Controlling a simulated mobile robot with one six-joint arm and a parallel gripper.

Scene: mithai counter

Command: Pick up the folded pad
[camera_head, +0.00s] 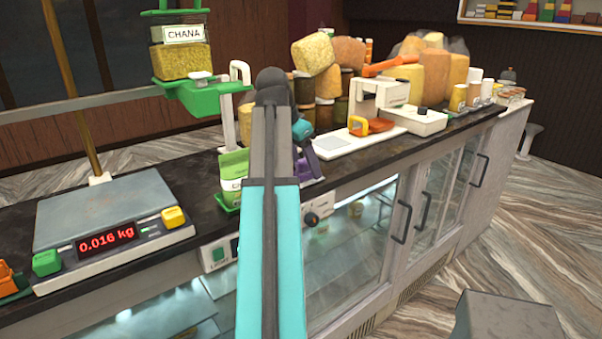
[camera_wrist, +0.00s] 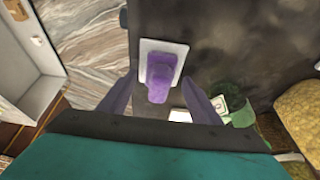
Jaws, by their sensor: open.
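The folded pad (camera_wrist: 161,70) is a purple, soft-looking lump on a small white tray (camera_wrist: 146,46) on the dark counter in the wrist view. My gripper (camera_wrist: 158,84) is open, with one purple finger on each side of the pad's near end. The fingers look apart from the pad, and their height above it is hard to judge. In the head view my arm covers much of this spot. Purple shows just right of the arm at the counter's front, but I cannot separate finger from pad there.
A scale (camera_head: 110,217) reading 0.016 kg stands at the left. A green CHANA dispenser (camera_head: 182,62) stands behind my arm. A white machine (camera_head: 378,97) and heaped sacks (camera_head: 313,53) stand to the right. Glass-fronted cabinet doors (camera_head: 408,205) run below the counter.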

